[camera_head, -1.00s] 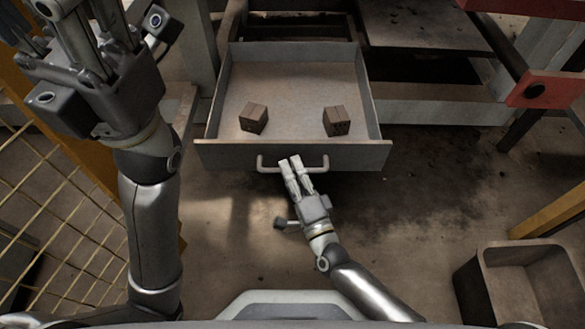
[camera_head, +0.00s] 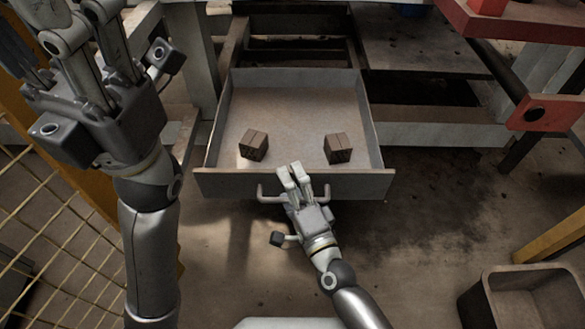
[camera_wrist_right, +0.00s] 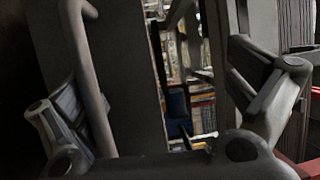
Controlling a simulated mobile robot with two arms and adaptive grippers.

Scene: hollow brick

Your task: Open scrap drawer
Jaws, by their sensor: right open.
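The scrap drawer (camera_head: 222,184) is pulled well out of the bench, and its inside shows from above. Two dark brown blocks, a left one (camera_head: 253,146) and a right one (camera_head: 338,148), lie in it. My right gripper (camera_head: 293,175) is open in front of the drawer. Its fingers overlap the drawer front and the middle of the bar handle (camera_head: 268,196), hiding part of it. In the right wrist view the fingers stand apart, with the handle (camera_wrist_right: 90,75) near the left finger; contact is unclear. My left gripper (camera_head: 85,50) is raised at upper left, away from the drawer; its fingertips are unclear.
A yellow mesh fence (camera_head: 70,240) stands at left. An open bin (camera_head: 490,300) sits on the floor at lower right. A red-edged table (camera_head: 520,25) is at upper right. The floor right of the drawer is clear.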

